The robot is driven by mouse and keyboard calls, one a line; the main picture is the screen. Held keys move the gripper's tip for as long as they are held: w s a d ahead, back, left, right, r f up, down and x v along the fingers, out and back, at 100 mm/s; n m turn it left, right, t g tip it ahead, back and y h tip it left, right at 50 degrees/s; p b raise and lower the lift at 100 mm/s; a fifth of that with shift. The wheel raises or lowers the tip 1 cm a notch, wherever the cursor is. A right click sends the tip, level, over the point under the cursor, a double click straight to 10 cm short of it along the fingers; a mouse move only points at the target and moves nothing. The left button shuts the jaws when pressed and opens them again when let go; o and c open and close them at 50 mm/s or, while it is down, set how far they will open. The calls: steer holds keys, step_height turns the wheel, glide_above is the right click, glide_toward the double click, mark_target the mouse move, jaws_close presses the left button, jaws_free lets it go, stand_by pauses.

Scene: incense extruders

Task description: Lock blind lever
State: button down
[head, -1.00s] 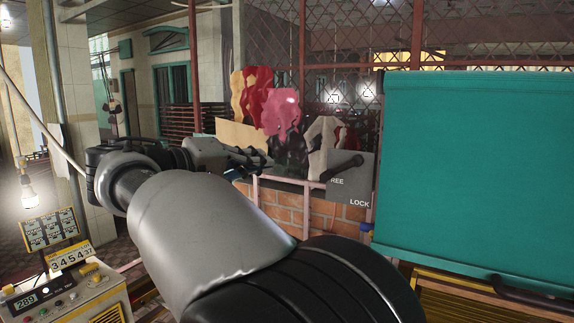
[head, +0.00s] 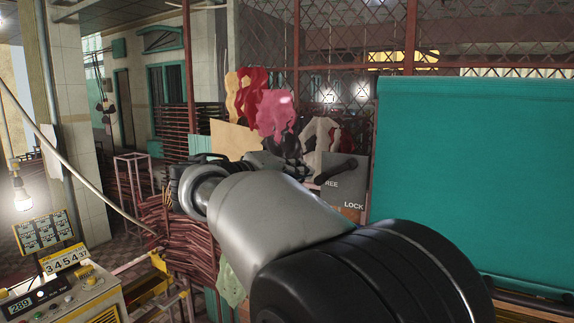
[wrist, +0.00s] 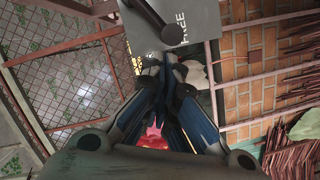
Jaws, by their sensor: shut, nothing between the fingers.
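The blind lever (head: 336,172) is a black handle slanting across a grey plate (head: 356,188) printed FREE and LOCK. Its lower-left end lies over the FREE word, away from LOCK. In the wrist view the lever (wrist: 153,18) crosses the top of the plate (wrist: 203,22), beside the FREE print; LOCK is not visible there. My gripper (wrist: 162,64) is shut and empty, its tips near the plate's lower edge, just below the lever's rounded end. No contact with the lever is visible. In the head view my arm hides the fingertips. The teal blind (head: 470,170) hangs right of the plate.
A red mesh fence (head: 335,60) stands behind the lever. Coloured cloths (head: 262,105) hang left of it. A control box (head: 65,295) and lit bulb (head: 22,198) are at left. A brick wall (wrist: 250,70) and pink rails (wrist: 275,108) lie right of my gripper in the wrist view.

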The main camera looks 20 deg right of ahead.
steer(key=shift+w+d+f, duration=0.1)
steer(key=shift+w+f, duration=0.05)
steer(key=shift+f, duration=0.05)
stand_by(0.3)
steer(key=shift+f+n+b, duration=0.3)
steer(key=shift+b, duration=0.05)
